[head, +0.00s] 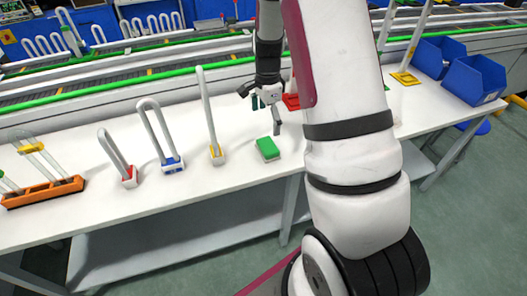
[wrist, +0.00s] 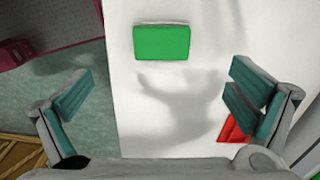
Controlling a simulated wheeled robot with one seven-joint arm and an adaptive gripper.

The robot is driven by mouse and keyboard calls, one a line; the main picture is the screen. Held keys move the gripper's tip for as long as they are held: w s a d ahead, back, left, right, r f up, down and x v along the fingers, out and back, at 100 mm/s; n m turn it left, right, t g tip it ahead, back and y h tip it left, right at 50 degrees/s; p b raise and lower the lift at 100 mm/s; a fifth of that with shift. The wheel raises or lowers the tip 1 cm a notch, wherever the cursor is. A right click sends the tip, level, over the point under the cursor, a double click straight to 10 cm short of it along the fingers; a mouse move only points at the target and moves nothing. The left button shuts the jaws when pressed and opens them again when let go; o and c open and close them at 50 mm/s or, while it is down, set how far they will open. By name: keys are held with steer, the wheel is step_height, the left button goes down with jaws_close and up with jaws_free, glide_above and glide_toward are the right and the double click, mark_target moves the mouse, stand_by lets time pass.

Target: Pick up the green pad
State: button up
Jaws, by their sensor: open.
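The green pad (head: 267,148) lies flat on the white table, near its front edge, right of the yellow-based glass tube. In the wrist view the green pad (wrist: 162,42) shows whole at the upper middle, ahead of the fingers and between their lines. My gripper (head: 265,112) is above the table, close to the pad and a little behind it in the head view. In the wrist view my gripper (wrist: 160,105) has its fingers wide apart with nothing between them. Its shadow falls on the table below the pad.
A red object (wrist: 232,128) lies by the right finger. Bent glass tubes in a red base (head: 129,177), a blue base (head: 172,165) and a yellow base (head: 216,155) stand to the left. An orange rack (head: 42,191) is farther left. Blue bins (head: 473,80) are at right.

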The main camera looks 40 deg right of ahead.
mark_target(268, 145)
step_height(268, 145, down, 7)
steer(key=shift+f, duration=0.1)
steer(key=shift+w+d+f+p, duration=0.1)
steer(key=shift+f+p, duration=0.15)
steer(key=shift+f, duration=0.65)
steer(key=shift+s+d+f+p, duration=0.1)
steer(key=shift+f+p, duration=0.15)
steer(key=shift+f, duration=0.6)
steer(key=shift+w+d+f+p, duration=0.1)
steer(key=shift+f+p, duration=0.15)
steer(key=shift+f, duration=0.65)
steer(key=c, duration=1.3)
